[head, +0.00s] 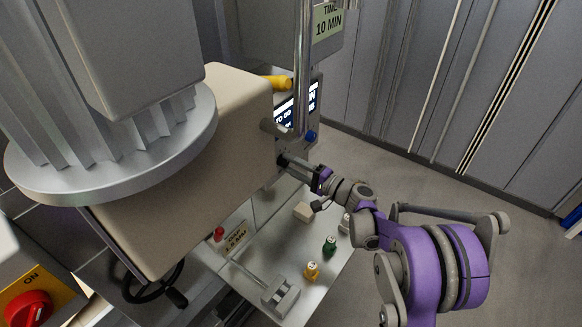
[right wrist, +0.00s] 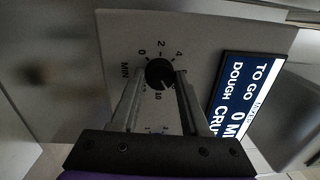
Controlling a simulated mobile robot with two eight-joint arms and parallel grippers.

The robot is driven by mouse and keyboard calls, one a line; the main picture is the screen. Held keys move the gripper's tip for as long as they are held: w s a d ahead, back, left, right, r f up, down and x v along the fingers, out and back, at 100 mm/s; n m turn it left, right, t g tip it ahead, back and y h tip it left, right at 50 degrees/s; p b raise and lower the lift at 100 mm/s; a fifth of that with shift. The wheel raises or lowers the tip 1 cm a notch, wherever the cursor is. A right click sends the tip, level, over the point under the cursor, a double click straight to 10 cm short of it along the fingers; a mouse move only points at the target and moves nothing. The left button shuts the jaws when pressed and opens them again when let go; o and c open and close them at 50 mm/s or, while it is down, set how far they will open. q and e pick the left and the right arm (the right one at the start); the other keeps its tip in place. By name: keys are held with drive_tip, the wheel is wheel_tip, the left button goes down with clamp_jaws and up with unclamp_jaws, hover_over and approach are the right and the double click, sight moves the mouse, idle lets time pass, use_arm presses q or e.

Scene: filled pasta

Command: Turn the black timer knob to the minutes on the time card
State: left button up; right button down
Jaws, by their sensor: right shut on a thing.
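The black timer knob (right wrist: 159,73) sits on a pale dial plate (right wrist: 205,40) marked MIN, with figures including 0, 2, 4 and 10 around it. My right gripper (right wrist: 163,80) is shut on the knob, one finger on each side. I cannot make out where the knob's pointer stands. In the head view my right gripper (head: 284,160) reaches from the right to the machine's side, and the knob is hard to make out there. The time card (head: 328,21) reads TIME 10 MIN. My left gripper is not in view.
A display (head: 297,104) stands beside the dial; its "TO GO 0 MI" text shows in the right wrist view (right wrist: 243,98). A metal post (head: 302,65) rises near my gripper. Floor is clear at right.

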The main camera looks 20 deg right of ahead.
drive_tip(key=m+b, duration=0.1)
drive_tip(key=m, duration=0.5)
drive_tip(key=shift+h, duration=0.3)
drive_tip(key=shift+m, duration=0.3)
drive_tip(key=shift+c, duration=1.9)
unclamp_jaws()
drive_tip(key=shift+s, duration=0.1)
drive_tip(key=v, duration=1)
drive_tip(key=shift+s+d+f+b, duration=0.15)
drive_tip(key=shift+s+f+b, duration=0.05)
drive_tip(key=shift+s+b, duration=0.15)
